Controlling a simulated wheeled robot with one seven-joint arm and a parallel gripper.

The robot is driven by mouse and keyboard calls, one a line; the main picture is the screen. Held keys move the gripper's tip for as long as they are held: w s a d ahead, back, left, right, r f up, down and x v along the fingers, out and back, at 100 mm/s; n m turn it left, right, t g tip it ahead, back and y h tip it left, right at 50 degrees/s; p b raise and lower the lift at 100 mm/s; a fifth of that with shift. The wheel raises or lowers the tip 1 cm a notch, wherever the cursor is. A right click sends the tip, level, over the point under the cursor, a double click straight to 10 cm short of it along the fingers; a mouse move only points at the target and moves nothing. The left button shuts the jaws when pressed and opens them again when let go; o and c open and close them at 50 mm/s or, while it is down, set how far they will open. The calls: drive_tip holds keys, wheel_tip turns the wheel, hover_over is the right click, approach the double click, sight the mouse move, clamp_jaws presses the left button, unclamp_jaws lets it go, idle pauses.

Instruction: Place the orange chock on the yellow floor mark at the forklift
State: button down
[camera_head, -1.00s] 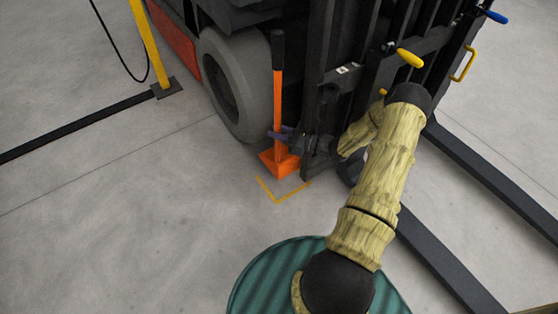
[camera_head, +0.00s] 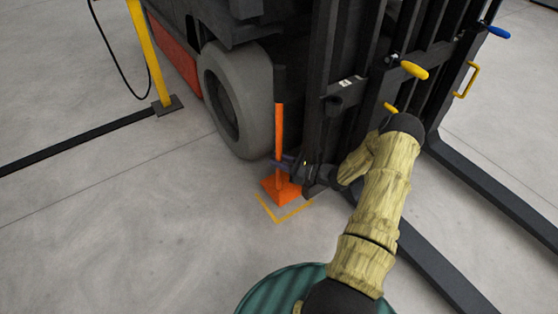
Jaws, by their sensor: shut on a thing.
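The orange chock (camera_head: 281,190) has a wedge-shaped base and a tall upright handle with a black top. It stands upright in front of the forklift (camera_head: 325,95), beside the front wheel (camera_head: 237,98). The yellow floor mark (camera_head: 279,220) is an L-shaped corner line just in front of the chock's base. The base appears to be at or just behind the lines; I cannot tell whether it touches the floor. My gripper (camera_head: 283,163) is shut on the chock's handle low down, reaching in from the right. Its fingers are small and partly hidden by the handle.
The mast and dark forks (camera_head: 490,190) lie to the right, close to my arm. A green ribbed round thing (camera_head: 285,290) is at the bottom. A yellow post (camera_head: 150,55) and a black floor strip (camera_head: 85,138) are at left.

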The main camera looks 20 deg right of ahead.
wheel_tip(320, 180, down, 3)
drive_tip(key=shift+r+b, duration=0.1)
drive_tip(key=shift+b, duration=0.85)
drive_tip(key=c, duration=1.7)
unclamp_jaws()
drive_tip(key=shift+f, duration=0.3)
drive_tip(key=o, duration=0.4)
drive_tip(key=shift+r, duration=0.1)
